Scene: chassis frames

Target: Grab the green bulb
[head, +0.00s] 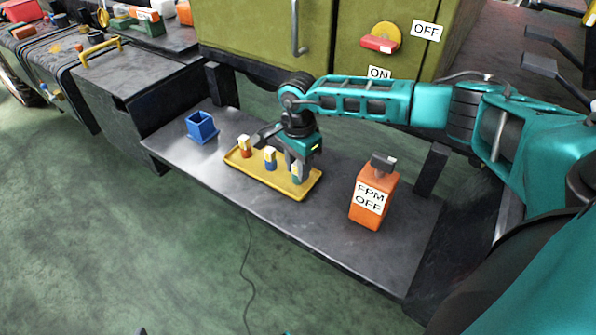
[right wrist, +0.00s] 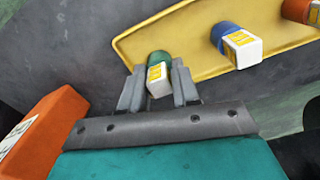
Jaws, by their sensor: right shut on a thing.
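The green bulb (right wrist: 159,72) has a green body and a pale end with a yellow label. It is at one end of the yellow tray (right wrist: 190,30), between the fingers of my right gripper (right wrist: 159,88), which is shut on it. In the head view the green bulb (head: 296,172) is partly hidden by my right gripper (head: 283,160), which reaches down to the right end of the tray (head: 265,183). I cannot tell whether the bulb is clear of the tray. My left gripper is not in view.
A blue bulb (head: 270,160) and a red bulb (head: 245,147) stand on the same tray. A blue open holder (head: 201,128) is at the left of the grey table (head: 330,240). An orange block marked FPM OFF (head: 372,195) stands right of the tray. Green cabinet doors (head: 255,35) rise behind.

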